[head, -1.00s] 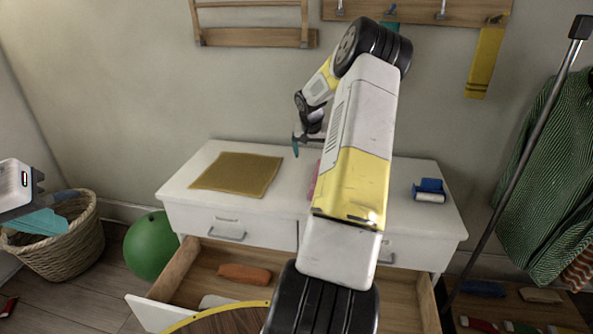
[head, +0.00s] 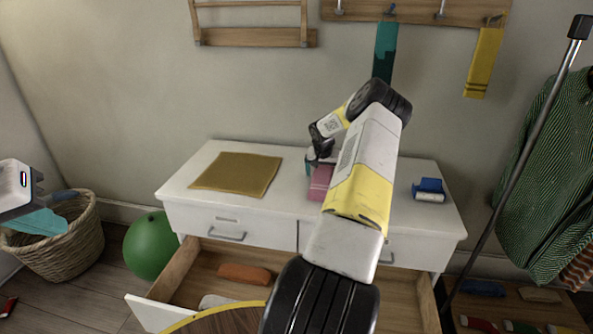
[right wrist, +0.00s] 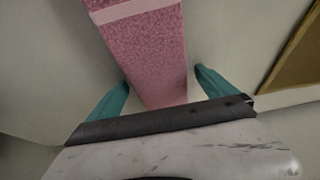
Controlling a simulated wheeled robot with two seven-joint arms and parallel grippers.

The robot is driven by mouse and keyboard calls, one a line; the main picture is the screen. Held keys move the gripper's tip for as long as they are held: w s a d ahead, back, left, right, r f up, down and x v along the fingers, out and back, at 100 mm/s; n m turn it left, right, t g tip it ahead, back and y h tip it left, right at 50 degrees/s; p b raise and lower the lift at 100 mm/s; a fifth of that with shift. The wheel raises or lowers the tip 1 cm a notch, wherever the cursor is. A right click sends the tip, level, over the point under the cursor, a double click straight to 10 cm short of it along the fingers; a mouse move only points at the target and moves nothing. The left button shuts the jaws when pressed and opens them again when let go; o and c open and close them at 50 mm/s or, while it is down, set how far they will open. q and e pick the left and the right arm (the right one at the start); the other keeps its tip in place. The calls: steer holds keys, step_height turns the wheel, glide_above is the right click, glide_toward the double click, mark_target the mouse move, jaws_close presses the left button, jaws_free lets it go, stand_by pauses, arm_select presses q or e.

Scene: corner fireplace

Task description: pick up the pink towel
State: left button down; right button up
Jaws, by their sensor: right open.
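The pink towel (head: 320,182) lies folded on the white dresser top, partly hidden behind my right arm in the head view. In the right wrist view the towel (right wrist: 148,50) has a paler band near the top of the picture and runs down between my fingers. My right gripper (right wrist: 160,85) is open, with one teal finger on each side of the towel and a gap visible beside the fingers. My left gripper (head: 38,220) shows at the left edge near the wicker basket, only partly in view; its jaw opening is unclear.
A mustard cloth (head: 238,173) lies on the dresser's left part, and a blue lint roller (head: 429,190) on its right. The drawer (head: 185,275) below stands open. Teal (head: 385,48) and yellow (head: 484,62) towels hang from the wall rack. A green ball (head: 150,246) and wicker basket (head: 75,250) stand left.

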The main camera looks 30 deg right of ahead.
steer(key=c, duration=1.6)
steer(key=shift+r, duration=0.1)
